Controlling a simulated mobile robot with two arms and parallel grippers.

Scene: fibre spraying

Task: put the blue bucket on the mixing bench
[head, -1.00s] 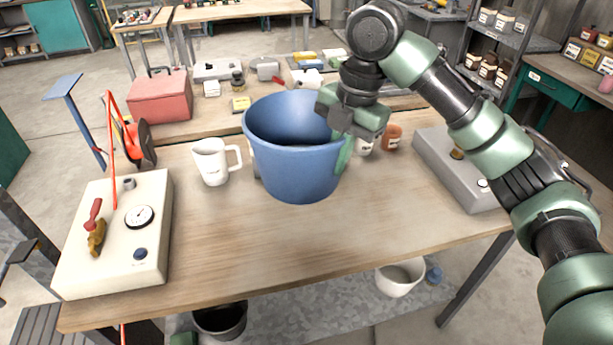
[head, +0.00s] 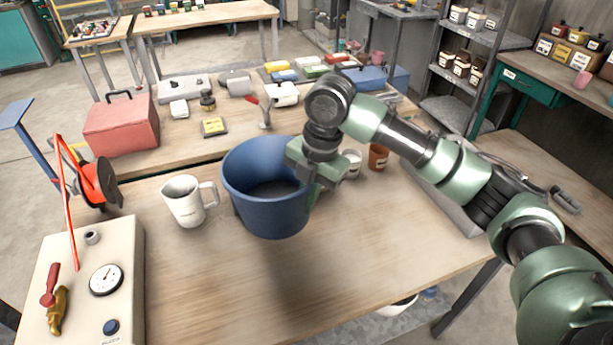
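The blue bucket (head: 268,205) is upright over the front wooden bench (head: 380,245), right of the white mug. A soft shadow falls on the wood beneath it; I cannot tell whether its base touches the bench or hangs slightly above. My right gripper (head: 314,178) is at the bucket's right rim, shut on it, with the fingers partly hidden by the rim and the gripper body. The bucket looks empty inside. My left gripper is not in view.
A white mug (head: 187,201) stands close left of the bucket. A cream gauge box (head: 88,265) is at front left. A white cup (head: 351,163) and brown cup (head: 378,157) stand behind my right gripper. A red toolbox (head: 121,126) is behind. The bench front is clear.

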